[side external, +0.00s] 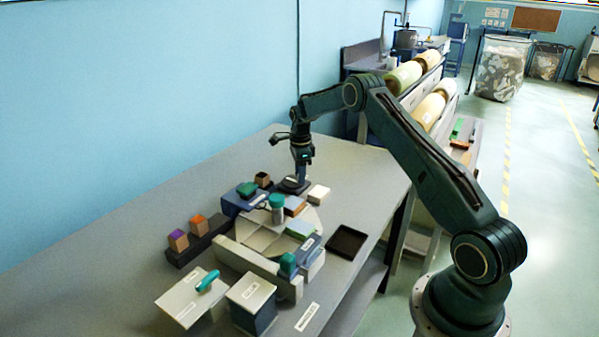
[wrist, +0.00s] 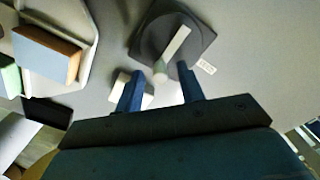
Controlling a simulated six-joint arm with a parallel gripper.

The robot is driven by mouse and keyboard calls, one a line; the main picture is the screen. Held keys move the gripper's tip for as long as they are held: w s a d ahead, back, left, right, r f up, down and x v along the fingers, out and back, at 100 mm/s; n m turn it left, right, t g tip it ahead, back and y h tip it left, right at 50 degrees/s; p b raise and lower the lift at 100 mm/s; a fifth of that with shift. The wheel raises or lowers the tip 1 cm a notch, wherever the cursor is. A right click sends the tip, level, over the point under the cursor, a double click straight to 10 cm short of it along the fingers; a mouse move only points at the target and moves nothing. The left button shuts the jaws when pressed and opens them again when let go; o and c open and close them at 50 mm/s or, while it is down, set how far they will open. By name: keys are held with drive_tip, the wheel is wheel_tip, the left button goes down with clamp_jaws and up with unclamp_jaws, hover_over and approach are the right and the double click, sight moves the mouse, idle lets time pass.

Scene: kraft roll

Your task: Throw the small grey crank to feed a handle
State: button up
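The small grey crank (wrist: 176,48) is a pale bar on a dark round hub and square base (wrist: 200,42), upper middle in the wrist view. A round knob (wrist: 160,72) is at its near end. In the side view the dark base (side external: 294,186) lies on the table beneath my gripper (side external: 301,177). My gripper (wrist: 160,84) is open in the wrist view. Its two blue fingers are either side of the knob, with gaps visible. A teal handle (side external: 208,281) lies on a pale plate at the front left.
A pale round tray (side external: 262,238) with several blocks stands left of the crank, with teal-topped parts around it. A white block (side external: 319,194) sits beside the crank base. An empty black tray (side external: 346,242) lies right. The table's left is mostly clear.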

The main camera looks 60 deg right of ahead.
clamp_jaws()
